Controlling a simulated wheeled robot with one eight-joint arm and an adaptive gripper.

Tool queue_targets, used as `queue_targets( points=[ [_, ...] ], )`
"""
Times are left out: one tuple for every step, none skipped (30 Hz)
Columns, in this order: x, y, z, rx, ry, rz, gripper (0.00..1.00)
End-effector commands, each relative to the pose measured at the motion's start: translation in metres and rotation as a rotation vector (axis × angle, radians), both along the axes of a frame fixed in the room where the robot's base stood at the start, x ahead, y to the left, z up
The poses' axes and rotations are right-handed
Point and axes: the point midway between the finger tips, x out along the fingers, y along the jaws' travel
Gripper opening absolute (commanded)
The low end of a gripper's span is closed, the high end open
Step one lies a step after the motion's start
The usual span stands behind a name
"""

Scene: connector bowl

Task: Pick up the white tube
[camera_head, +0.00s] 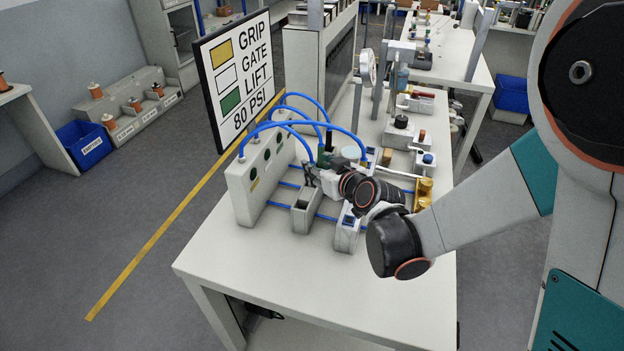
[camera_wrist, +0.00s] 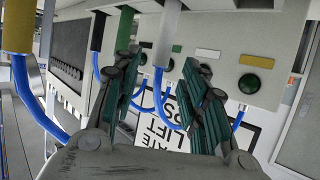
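The white tube (camera_wrist: 168,32) shows at the top middle of the wrist view, with a blue hose running from its lower end. It lies in the picture between the tips of my gripper (camera_wrist: 163,62). The two green-padded fingers stand apart with nothing clasped; whether they touch the tube I cannot tell. A green tube (camera_wrist: 125,25) is just left of it, close to the left finger, and a yellow tube (camera_wrist: 18,25) is at the far left. In the head view my gripper (camera_head: 312,174) is among the hoses beside the panel; I cannot make out the white tube there.
A grey panel box (camera_head: 243,190) with dark green buttons stands left of my gripper, with blue hoses (camera_head: 290,124) arching from it. A sign (camera_head: 237,80) stands behind. Small grey blocks (camera_head: 305,212) sit close to my wrist. The table's front (camera_head: 290,275) is clear.

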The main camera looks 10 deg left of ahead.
Motion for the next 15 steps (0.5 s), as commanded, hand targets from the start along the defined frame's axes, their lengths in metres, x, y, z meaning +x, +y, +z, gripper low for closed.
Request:
queue_targets(
  points=[
    [0.002,0.002,-0.003,0.000,0.000,0.000,0.40],
    [0.003,0.003,-0.005,0.000,0.000,0.000,0.40],
    [0.006,0.005,-0.008,0.000,0.000,0.000,0.40],
    [0.008,0.006,-0.010,0.000,0.000,0.000,0.40],
    [0.011,0.008,-0.013,0.000,0.000,0.000,0.40],
    [0.014,0.011,-0.018,0.000,0.000,0.000,0.40],
    [0.017,0.013,-0.021,0.000,0.000,0.001,0.40],
    [0.020,0.016,-0.024,0.000,0.000,0.001,0.40],
    [0.025,0.019,-0.025,0.000,0.000,0.001,0.40],
    [0.028,0.021,-0.026,0.000,0.000,0.001,0.40],
    [0.030,0.023,-0.027,0.000,0.000,0.001,0.40],
    [0.033,0.025,-0.028,0.000,0.000,0.001,0.40],
    [0.034,0.026,-0.028,0.000,0.000,0.001,0.40],
    [0.034,0.026,-0.028,0.000,0.000,0.000,0.40],
    [0.035,0.026,-0.028,0.000,0.000,0.000,0.40]
  ],
)
